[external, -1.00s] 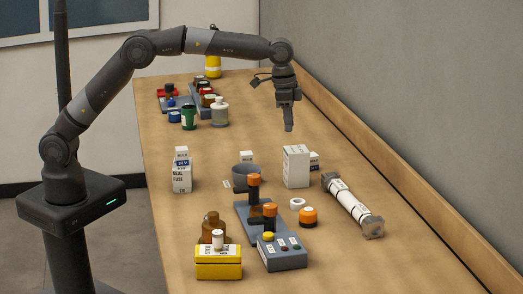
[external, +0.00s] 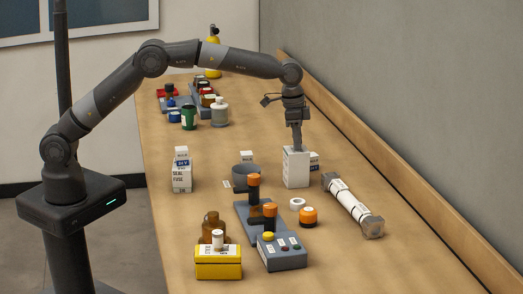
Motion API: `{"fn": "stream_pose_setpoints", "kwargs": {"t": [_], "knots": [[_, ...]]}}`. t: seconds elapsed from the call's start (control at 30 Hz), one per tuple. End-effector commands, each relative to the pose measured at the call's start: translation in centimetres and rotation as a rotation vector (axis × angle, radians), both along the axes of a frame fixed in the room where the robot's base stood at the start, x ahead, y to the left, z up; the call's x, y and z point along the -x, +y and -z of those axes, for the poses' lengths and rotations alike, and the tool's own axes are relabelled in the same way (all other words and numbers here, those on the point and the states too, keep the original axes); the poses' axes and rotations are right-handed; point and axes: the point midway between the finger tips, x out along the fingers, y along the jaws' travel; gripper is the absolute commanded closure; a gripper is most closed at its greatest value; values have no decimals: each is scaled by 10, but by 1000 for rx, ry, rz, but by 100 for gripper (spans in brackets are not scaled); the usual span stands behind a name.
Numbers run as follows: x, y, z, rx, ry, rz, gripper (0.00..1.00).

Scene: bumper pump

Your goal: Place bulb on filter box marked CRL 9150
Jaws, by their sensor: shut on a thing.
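My gripper (external: 297,149) points straight down and is shut on the top of a tall white box (external: 296,170), which stands upright on the bench. The print on this box is too small to read. A small white carton (external: 246,156) with dark lettering, perhaps reading bulb, stands behind the grey cup. Another white carton with a blue mark (external: 314,161) is partly hidden behind the tall box. A group of white cartons (external: 182,172) stands at the left, with blue and dark print. I cannot make out CRL 9150 on any box.
A grey cup (external: 244,171) and a grey stand with orange-capped vials (external: 254,191) are left of the tall box. A white cylinder with grey ends (external: 351,207) lies at the right. A yellow box (external: 218,263) and button box (external: 283,252) are in front.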

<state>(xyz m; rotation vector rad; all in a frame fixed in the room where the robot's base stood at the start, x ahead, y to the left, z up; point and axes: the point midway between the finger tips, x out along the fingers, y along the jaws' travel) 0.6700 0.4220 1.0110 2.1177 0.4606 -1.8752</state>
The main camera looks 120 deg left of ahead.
Motion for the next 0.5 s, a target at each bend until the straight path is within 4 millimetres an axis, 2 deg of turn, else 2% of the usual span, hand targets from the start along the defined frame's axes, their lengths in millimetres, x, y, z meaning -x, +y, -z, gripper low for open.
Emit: {"fn": "stream_pose_setpoints", "kwargs": {"t": [0.07, 0.1, 0.33, 0.5], "knots": [[0, 0, 2, 0, 1, 0, 88], [0, 0, 3, 0, 1, 0, 73], [0, 0, 3, 0, 1, 0, 54], [0, 0, 3, 0, 1, 0, 52]]}}
